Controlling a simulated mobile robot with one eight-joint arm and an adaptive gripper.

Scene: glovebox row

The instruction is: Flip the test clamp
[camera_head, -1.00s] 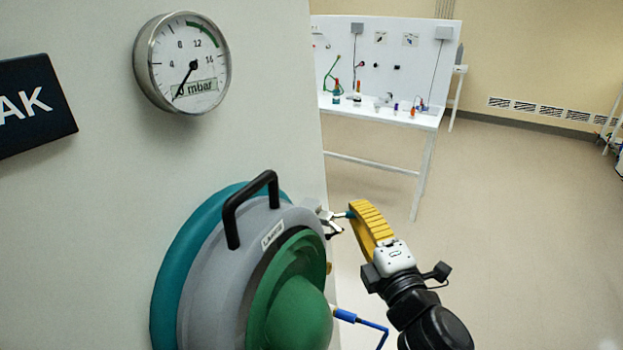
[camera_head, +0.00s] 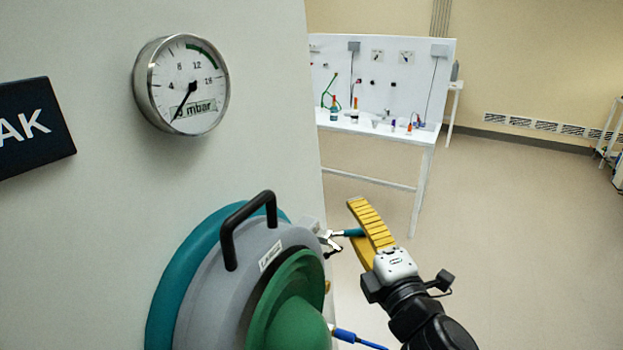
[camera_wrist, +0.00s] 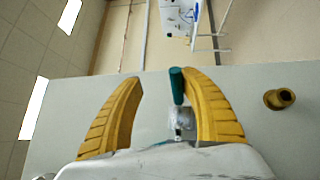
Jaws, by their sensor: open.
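The test clamp (camera_head: 330,239) is a small metal toggle clamp at the right edge of the grey port ring, with a teal-tipped handle (camera_head: 349,233) pointing right. My gripper (camera_head: 354,232), with yellow ribbed fingers, is beside the handle. In the wrist view the teal handle (camera_wrist: 177,86) stands between the open fingers of my gripper (camera_wrist: 156,84), close against the right finger and well apart from the left one. Whether the right finger touches it I cannot tell. The clamp's metal base (camera_wrist: 181,121) is partly hidden by the gripper body.
A green dome (camera_head: 296,306) in a grey ring (camera_head: 215,285) with a black handle (camera_head: 248,222) protrudes from the panel. A pressure gauge (camera_head: 183,84) hangs above. A blue hose connector (camera_head: 345,335) is below the clamp. A brass fitting (camera_wrist: 279,99) is at the right. Open floor lies right.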

